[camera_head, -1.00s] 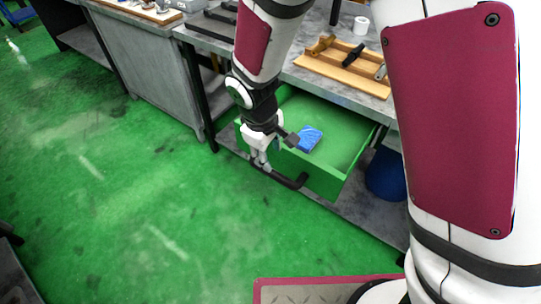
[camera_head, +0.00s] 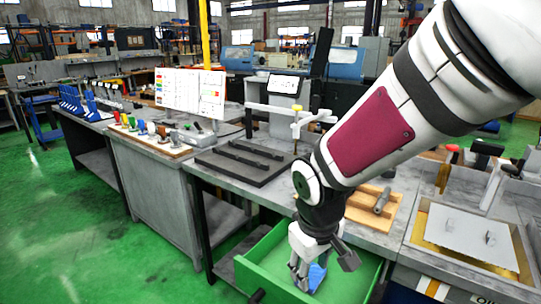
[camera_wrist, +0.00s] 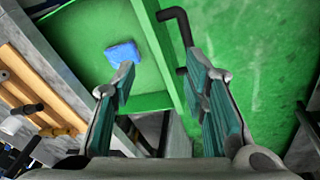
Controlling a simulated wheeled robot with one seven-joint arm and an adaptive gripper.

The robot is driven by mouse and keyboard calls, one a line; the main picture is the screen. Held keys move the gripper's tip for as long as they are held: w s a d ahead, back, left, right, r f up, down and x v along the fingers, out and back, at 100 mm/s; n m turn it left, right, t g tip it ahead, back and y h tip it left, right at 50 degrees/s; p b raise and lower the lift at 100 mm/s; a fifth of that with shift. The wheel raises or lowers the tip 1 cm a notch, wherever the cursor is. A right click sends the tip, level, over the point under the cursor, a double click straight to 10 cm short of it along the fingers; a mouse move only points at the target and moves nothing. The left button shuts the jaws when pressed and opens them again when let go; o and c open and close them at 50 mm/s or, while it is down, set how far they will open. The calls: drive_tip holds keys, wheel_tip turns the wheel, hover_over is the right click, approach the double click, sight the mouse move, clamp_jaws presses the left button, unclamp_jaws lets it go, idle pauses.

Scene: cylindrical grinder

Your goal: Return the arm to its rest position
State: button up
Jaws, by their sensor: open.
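My gripper (camera_head: 306,278) is in the lower middle of the head view, pointing down over the open green drawer (camera_head: 268,262). In the wrist view my gripper (camera_wrist: 163,85) shows its two fingers spread apart with nothing between them. My arm reaches in from the upper right of the head view. A blue block (camera_head: 318,276) lies in the drawer, partly hidden behind my fingers. The drawer's dark handle (camera_wrist: 180,22) is in the wrist view, apart from my fingers.
The grey workbench (camera_head: 222,175) above the drawer carries a black slotted plate (camera_head: 240,162) and a wooden rack (camera_head: 372,208). A measuring stand (camera_head: 290,112) rises behind. Green floor is clear at the left.

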drive_tip(key=s+d+r+m+t, duration=0.1)
drive_tip(key=s+d+r+m, duration=0.2)
drive_tip(key=s+d+r, duration=0.2)
drive_tip(key=s+d+r+m+t, duration=0.1)
drive_tip(key=s+d+r+m, duration=0.2)
drive_tip(key=s+d+r, duration=0.3)
drive_tip(key=s+r, duration=0.1)
drive_tip(key=s, duration=0.4)
drive_tip(key=shift+d+r+m, duration=0.2)
drive_tip(key=shift+r+m, duration=0.1)
drive_tip(key=shift+m, duration=0.1)
